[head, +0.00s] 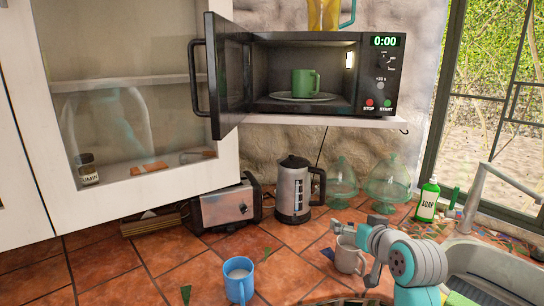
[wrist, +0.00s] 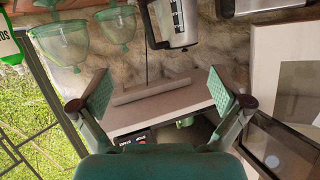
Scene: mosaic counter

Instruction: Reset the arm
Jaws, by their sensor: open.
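My gripper (wrist: 165,92) is open and empty in the wrist view, its two green-padded fingers wide apart. The wrist view is upside down and looks toward the microwave shelf (wrist: 160,108) and wall. My arm (head: 405,262) shows at the lower right of the head view, folded low over the counter by the sink.
The microwave (head: 300,75) stands open above the counter, with a green mug (head: 305,83) on its plate (head: 330,97). A kettle (head: 295,190), toaster (head: 225,207), glass domes (head: 388,187), soap bottle (head: 428,200) and blue mug (head: 239,280) stand on the tiled counter.

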